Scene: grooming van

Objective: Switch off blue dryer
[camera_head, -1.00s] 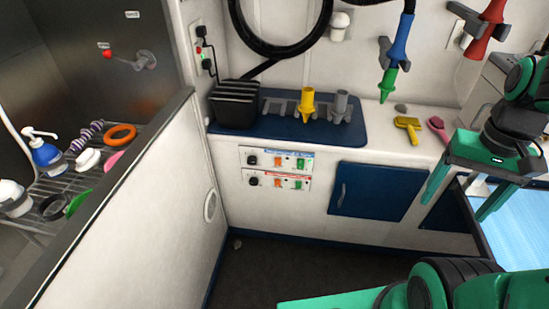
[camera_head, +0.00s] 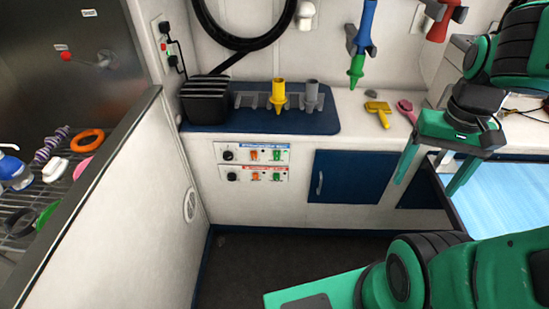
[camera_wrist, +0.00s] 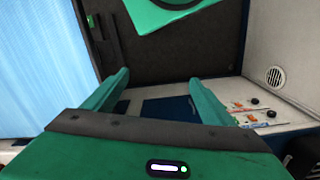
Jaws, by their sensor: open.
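The blue dryer (camera_head: 365,28) with a green nozzle hangs at the upper middle right in the head view. Below the counter, a control panel with a blue label (camera_head: 241,153) carries a black knob, an orange switch and a green switch. A similar panel with a red label (camera_head: 242,174) sits just under it. Switch positions are too small to tell. My gripper (camera_head: 425,188) is open and empty, right of the panels and in front of the blue cabinet. In the wrist view the panels (camera_wrist: 246,113) show beyond the right finger, partly hidden by it.
A blue cabinet door (camera_head: 350,176) is right of the panels. A blue mat (camera_head: 215,127) on the counter bears a black box and a nozzle rack. A partition wall (camera_head: 120,215) stands at left. A red dryer (camera_head: 440,20) hangs at right. Dark floor in front of the panels is clear.

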